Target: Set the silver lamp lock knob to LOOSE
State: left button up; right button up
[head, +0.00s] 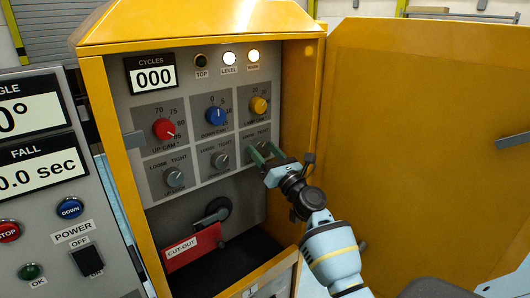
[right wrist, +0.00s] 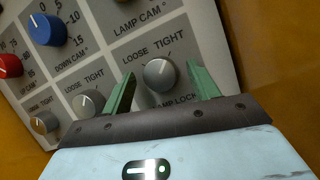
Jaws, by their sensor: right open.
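The silver lamp lock knob (right wrist: 159,75) shows in the right wrist view, below its LOOSE and TIGHT marks, LOOSE on the left. Its pointer line seems turned up and right, toward TIGHT. My right gripper (right wrist: 162,86) is open, with one green finger on each side of the knob; I cannot tell whether either touches it. The LAMP LOCK label is partly hidden by the fingers. In the head view my right gripper (head: 264,151) reaches in from the right, and its fingers mostly hide the knob. My left gripper is not in view.
Two more silver lock knobs (head: 174,178) (head: 220,160) sit left of it. Red (head: 164,129), blue (head: 215,116) and yellow (head: 259,105) cam knobs are above. A red CUT-OUT plate (head: 193,247) is below. The open yellow door (head: 420,130) stands to the right.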

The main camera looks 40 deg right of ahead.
jog(key=c, duration=1)
jog(key=shift+o, duration=0.2)
